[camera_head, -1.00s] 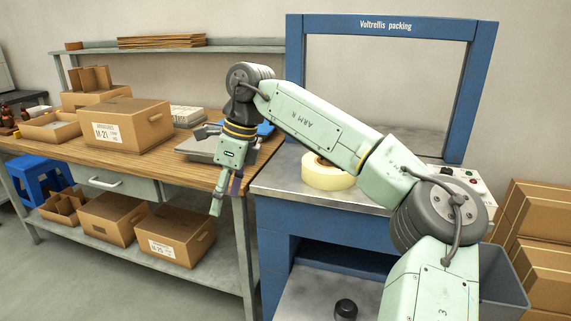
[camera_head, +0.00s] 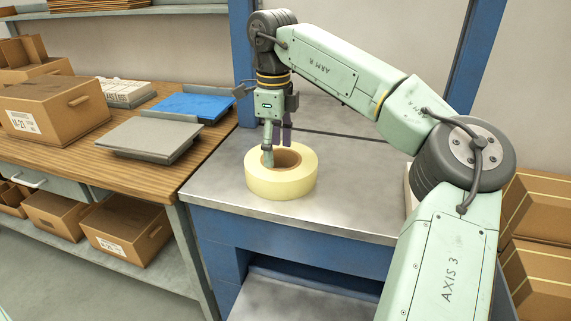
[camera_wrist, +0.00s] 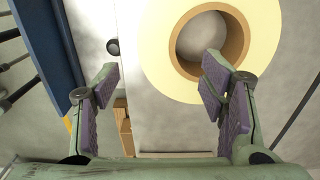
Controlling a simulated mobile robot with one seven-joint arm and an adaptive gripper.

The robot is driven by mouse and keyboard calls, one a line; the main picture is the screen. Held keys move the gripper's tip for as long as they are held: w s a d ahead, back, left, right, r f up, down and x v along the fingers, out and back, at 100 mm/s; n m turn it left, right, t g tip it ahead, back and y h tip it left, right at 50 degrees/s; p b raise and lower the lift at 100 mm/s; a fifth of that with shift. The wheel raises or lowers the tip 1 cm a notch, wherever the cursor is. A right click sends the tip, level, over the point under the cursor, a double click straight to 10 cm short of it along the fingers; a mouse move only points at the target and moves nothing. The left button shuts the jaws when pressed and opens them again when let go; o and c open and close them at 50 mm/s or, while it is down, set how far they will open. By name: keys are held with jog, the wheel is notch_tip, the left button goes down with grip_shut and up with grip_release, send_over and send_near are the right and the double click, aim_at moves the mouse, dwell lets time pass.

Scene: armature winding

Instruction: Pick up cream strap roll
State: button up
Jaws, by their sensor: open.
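The cream strap roll (camera_head: 283,182) lies flat on the metal top of the blue packing station, with its brown core hole facing up. It also shows in the wrist view (camera_wrist: 156,62), at the top, right of centre. My gripper (camera_head: 277,150) points down above the roll in the head view. In the wrist view my gripper (camera_wrist: 160,90) is open and empty, with its purple-padded fingers spread apart. The right finger overlaps the roll's core and near rim there; the left finger is off to the left of the roll. I cannot tell whether a finger touches the roll.
The metal top (camera_head: 340,222) is clear around the roll. Left of it, a wooden bench (camera_head: 150,180) holds a grey tray (camera_head: 150,138), a blue tray (camera_head: 190,106) and a cardboard box (camera_head: 55,110). Stacked cartons (camera_head: 540,215) stand at the right.

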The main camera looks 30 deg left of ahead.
aim_at(272, 174)
jog(key=f, duration=0.2)
jog(key=f+p, duration=0.1)
jog(key=f, duration=0.5)
jog(key=shift+s+a+f, duration=0.15)
jog(key=shift+s+a, duration=0.1)
jog(key=shift+a, duration=0.05)
jog(key=shift+c, duration=0.6)
grip_shut()
